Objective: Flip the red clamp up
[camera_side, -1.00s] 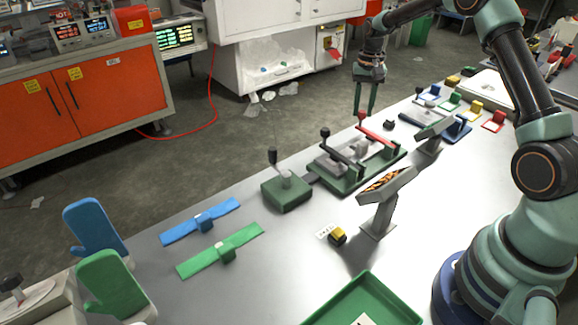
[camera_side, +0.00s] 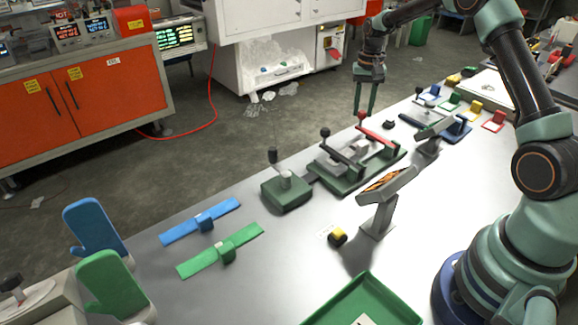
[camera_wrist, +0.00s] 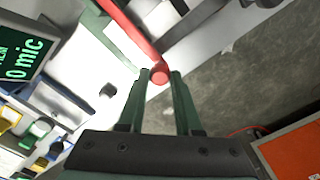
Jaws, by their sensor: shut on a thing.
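The red clamp (camera_side: 377,135) is a red lever arm with a round red knob, on the green fixture (camera_side: 352,183). In the side view its arm lies low and slants, with the knob at its upper left end. My gripper (camera_side: 365,104) points down at the knob. In the wrist view the red knob (camera_wrist: 160,75) sits between the two green fingertips of my gripper (camera_wrist: 158,72), which are shut on it. The lever's hinge end is hard to make out.
A black-knobbed lever (camera_side: 326,132) stands beside the red clamp on the same fixture. A tilted display stand (camera_side: 378,212) is in front. A green tray (camera_side: 365,285) is at the near edge.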

